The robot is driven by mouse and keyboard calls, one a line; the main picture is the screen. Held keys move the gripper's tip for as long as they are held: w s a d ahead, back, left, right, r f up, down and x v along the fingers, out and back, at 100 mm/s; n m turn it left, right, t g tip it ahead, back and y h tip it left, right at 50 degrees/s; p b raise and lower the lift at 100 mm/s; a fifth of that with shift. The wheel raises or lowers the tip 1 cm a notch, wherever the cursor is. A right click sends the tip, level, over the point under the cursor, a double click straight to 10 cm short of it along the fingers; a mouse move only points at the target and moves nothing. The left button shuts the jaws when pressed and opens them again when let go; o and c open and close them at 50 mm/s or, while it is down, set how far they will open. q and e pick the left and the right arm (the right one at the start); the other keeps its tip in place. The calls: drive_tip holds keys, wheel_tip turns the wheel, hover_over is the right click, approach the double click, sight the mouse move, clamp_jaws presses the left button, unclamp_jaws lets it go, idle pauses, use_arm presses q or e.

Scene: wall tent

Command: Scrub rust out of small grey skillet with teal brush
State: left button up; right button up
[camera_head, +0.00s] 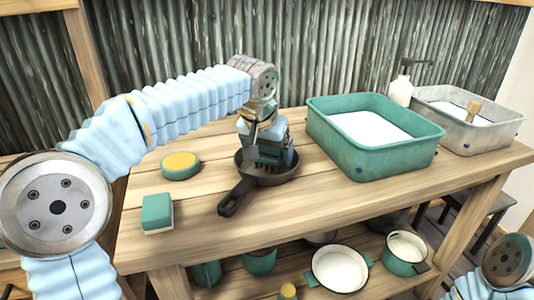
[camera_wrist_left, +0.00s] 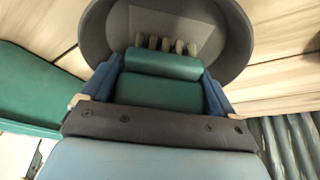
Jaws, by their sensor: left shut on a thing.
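The small grey skillet (camera_head: 284,174) sits on the wooden table with its dark handle (camera_head: 237,196) pointing toward the front left. My left gripper (camera_head: 265,150) is over the skillet, pointing down, and is shut on the teal brush (camera_head: 270,157). In the left wrist view the teal brush (camera_wrist_left: 160,78) is between the two blue fingers (camera_wrist_left: 160,92), with pale bristle tufts on its far side, inside the skillet rim (camera_wrist_left: 240,40). I cannot tell whether the bristles touch the pan floor. Rust cannot be made out. My right gripper is not in view.
A yellow-topped teal round sponge (camera_head: 180,165) and a teal block sponge (camera_head: 157,213) lie left of the skillet. A teal basin of white suds (camera_head: 390,155) and a grey basin (camera_head: 492,138) stand right.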

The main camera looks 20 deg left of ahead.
use_arm(q)
drive_tip(key=shift+w, duration=0.5)
drive_tip(key=shift+s+f+b, duration=0.1)
drive_tip(key=shift+s+b, duration=0.35)
drive_tip(key=shift+s, duration=0.5)
drive_tip(key=shift+s, duration=0.1)
drive_tip(key=shift+s+a+b, duration=0.15)
drive_tip(key=shift+s+b, duration=0.25)
drive_tip(key=shift+s, duration=0.4)
drive_tip(key=shift+s, duration=0.1)
